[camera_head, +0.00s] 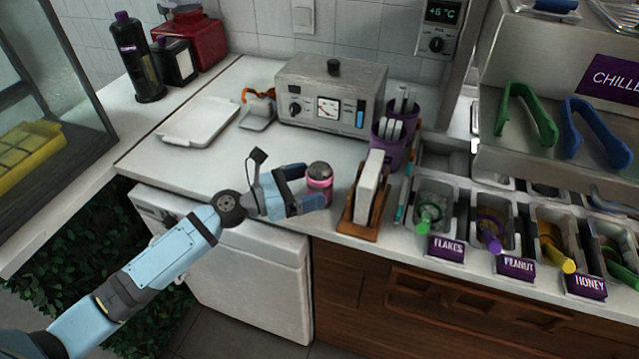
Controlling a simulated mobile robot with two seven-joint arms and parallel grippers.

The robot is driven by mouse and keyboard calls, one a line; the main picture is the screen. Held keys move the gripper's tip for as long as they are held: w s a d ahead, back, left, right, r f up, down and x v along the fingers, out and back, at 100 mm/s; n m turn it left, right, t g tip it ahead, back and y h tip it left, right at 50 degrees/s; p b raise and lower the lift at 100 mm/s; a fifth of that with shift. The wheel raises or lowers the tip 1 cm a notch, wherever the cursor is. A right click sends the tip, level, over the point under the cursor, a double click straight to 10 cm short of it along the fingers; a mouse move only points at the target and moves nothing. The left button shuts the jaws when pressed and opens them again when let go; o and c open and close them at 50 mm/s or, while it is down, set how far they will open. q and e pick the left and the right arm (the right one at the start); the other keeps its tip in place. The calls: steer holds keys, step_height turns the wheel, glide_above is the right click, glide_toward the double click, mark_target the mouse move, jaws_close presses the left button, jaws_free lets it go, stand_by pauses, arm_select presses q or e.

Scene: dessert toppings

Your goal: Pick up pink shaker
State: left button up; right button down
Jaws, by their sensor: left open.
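The pink shaker (319,184) with a grey lid stands upright on the white counter near its front edge. My left gripper (312,188) is open at the shaker, with one finger behind its left side and the other in front of its lower part. I cannot tell whether the fingers touch it. The lower front of the shaker is partly hidden by the near finger. My right gripper is not in view.
A wooden holder with white cards (366,194) stands close to the right of the shaker. A grey metal device (331,92) and purple cups (388,150) stand behind. A white tray (198,121) lies at the left. Topping bins (436,217) line the right.

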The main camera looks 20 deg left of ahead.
mark_target(308, 185)
arm_select(q)
steer(key=shift+x, duration=1.5)
steer(key=c, duration=1.1)
steer(key=shift+o, duration=0.2)
